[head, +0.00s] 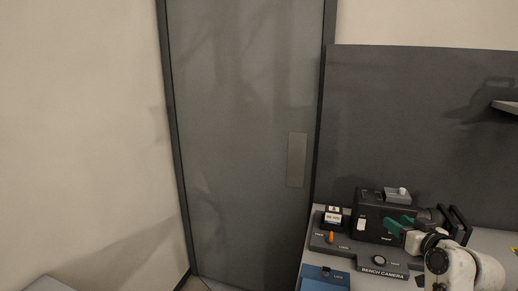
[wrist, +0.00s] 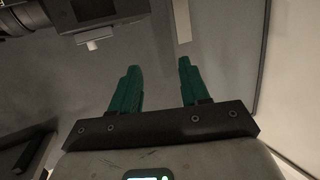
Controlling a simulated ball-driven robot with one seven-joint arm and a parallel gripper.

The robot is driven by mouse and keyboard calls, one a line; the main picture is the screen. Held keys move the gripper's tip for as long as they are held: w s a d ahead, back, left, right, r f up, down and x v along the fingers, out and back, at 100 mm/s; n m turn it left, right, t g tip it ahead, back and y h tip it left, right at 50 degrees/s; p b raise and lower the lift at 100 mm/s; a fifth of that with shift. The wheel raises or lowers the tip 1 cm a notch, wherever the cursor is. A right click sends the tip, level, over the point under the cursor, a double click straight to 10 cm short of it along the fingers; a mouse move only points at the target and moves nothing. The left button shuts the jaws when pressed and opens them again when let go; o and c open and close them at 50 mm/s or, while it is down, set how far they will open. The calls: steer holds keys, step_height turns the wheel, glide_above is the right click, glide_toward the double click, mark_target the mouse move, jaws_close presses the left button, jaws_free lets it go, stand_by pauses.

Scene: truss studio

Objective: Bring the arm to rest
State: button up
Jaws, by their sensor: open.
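My gripper (head: 399,226) is at the lower right of the head view, in front of the black bench camera (head: 374,216). My white arm comes in from the lower right corner. In the wrist view my gripper (wrist: 157,85) shows two green fingers standing apart with nothing between them. In that view the dark underside of the bench camera (wrist: 98,12) is at the top left, beyond the fingers. From the head view I cannot tell whether the fingers touch the camera.
A bench (head: 314,218) holds a panel (head: 384,268) labelled BENCH CAMERA, with an orange lever (head: 331,237) and a knob (head: 379,260). A dark backboard (head: 420,130) rises behind. A grey door (head: 240,140) stands left of the bench.

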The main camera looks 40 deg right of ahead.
steer(key=w+a+f+n+y, duration=0.1)
steer(key=w+a+f+y, duration=0.15)
steer(key=a, duration=0.35)
steer(key=w+a+f+n+g+y, duration=0.1)
steer(key=w+a+f, duration=0.3)
steer(key=a, duration=0.1)
steer(key=w+a+f+n+y, duration=0.1)
steer(key=w+a+f+y, duration=0.15)
steer(key=a, duration=0.35)
steer(key=s+a+f+n+g+y, duration=0.25)
steer(key=a+f, duration=0.25)
steer(key=a, duration=0.7)
steer(key=s+a+f+n+g+y, duration=0.15)
steer(key=a+f+g, duration=0.3)
steer(key=a, duration=0.75)
steer(key=s+f+g+b, duration=0.1)
steer(key=s+f+b, duration=0.4)
steer(key=f, duration=0.3)
steer(key=s+d+f+g+b, duration=0.1)
steer(key=s+f+g+b, duration=0.1)
steer(key=s+f+b, duration=0.3)
step_height(320, 180, down, 4)
steer(key=shift+s+d+h, duration=0.25)
steer(key=shift+s+h, duration=0.15)
steer(key=shift+s, duration=0.1)
steer(key=shift+s, duration=0.1)
